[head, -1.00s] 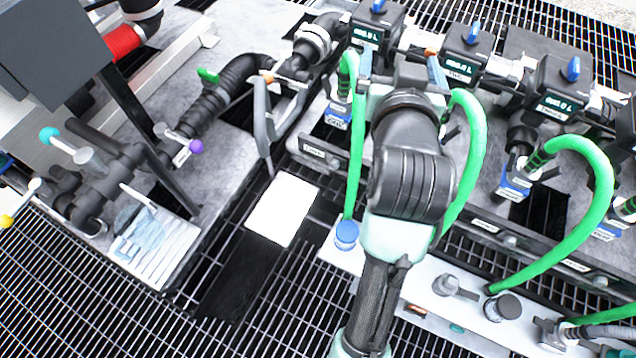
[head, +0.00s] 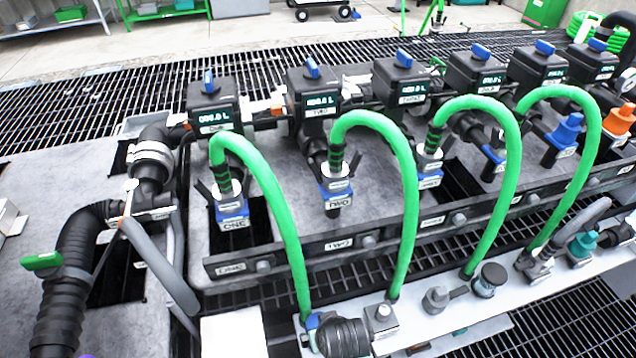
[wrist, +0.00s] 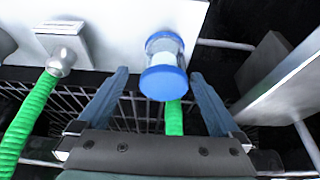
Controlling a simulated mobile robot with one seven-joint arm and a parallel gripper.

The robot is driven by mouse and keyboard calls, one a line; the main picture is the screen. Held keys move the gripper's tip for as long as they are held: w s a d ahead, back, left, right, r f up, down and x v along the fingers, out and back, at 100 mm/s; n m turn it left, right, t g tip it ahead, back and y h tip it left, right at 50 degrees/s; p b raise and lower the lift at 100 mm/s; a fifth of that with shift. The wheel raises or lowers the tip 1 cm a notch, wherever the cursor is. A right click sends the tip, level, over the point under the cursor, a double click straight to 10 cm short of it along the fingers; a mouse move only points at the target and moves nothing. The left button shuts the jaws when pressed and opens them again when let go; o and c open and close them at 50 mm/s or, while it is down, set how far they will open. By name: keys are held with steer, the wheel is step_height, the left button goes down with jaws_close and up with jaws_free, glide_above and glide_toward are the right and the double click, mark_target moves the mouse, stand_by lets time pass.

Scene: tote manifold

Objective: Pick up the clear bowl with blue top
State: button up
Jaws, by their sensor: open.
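The clear bowl with blue top (wrist: 163,82) is in the upper middle of the wrist view. Its clear wall shows above the blue face, against a pale panel. My gripper (wrist: 159,72) is open, with one blue-grey finger on each side of the bowl and visible gaps between. I cannot tell whether the bowl lies fully at fingertip depth. The gripper itself is not visible there.
In the wrist view a green hose (wrist: 174,118) hangs behind the bowl, and another hose (wrist: 30,120) with a metal fitting (wrist: 62,62) is at left. Dark grating lies below.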

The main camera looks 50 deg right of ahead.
steer(key=b+x, duration=0.1)
steer(key=x, duration=0.2)
steer(key=b+x, duration=0.2)
steer(key=x, duration=0.1)
steer(key=shift+w+f, duration=0.2)
steer(key=shift+w, duration=0.35)
steer(key=c, duration=1.4)
